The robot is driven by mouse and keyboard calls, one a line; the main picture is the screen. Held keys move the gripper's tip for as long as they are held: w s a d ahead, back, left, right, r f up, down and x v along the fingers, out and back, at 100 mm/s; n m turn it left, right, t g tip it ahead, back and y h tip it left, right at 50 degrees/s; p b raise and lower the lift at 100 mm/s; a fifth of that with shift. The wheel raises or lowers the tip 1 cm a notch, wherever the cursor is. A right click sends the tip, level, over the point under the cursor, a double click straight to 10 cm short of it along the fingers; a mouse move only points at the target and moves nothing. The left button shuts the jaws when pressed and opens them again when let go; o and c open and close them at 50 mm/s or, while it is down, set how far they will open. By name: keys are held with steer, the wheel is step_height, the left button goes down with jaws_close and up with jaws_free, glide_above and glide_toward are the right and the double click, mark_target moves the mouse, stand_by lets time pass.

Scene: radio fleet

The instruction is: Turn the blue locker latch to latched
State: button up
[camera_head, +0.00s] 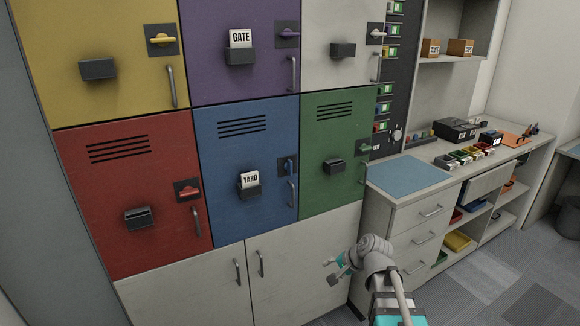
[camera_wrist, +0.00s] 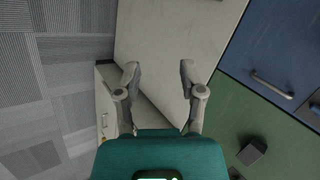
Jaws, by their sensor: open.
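The blue locker (camera_head: 220,175) is in the lower row, between the red and green lockers, and its door is shut. Its blue latch (camera_head: 291,167) is on the door's right side, on a dark plate, with the lever standing about upright. A card reading YARD sits in the holder on the door. My gripper (camera_head: 333,268) is open and empty, low in front of the white cabinet, below and right of the latch and well apart from it. In the wrist view my gripper (camera_wrist: 158,68) also shows spread fingers, and part of the blue door (camera_wrist: 285,42) is at upper right.
The red (camera_head: 120,220), green (camera_head: 325,130), yellow, purple and white lockers have levers lying about level. Pull handles stick out, one (camera_head: 292,194) just below the blue latch. A drawer counter (camera_head: 410,205) stands at right. The floor is clear.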

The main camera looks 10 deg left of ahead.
steer(key=w+a+r+m+t+y+p, duration=0.1)
steer(key=w+a+r+m+t+y, duration=0.3)
steer(key=w+a+r+m, duration=0.4)
steer(key=m+t+p, duration=0.2)
steer(key=m+t, duration=0.5)
steer(key=m, duration=0.7)
glide_toward(291, 168)
steer(key=v, duration=0.4)
steer(key=shift+w+r, duration=0.1)
steer(key=shift+w, duration=0.15)
steer(key=x, duration=1.3)
steer(key=shift+w+a, duration=0.25)
steer(key=shift+w, duration=0.05)
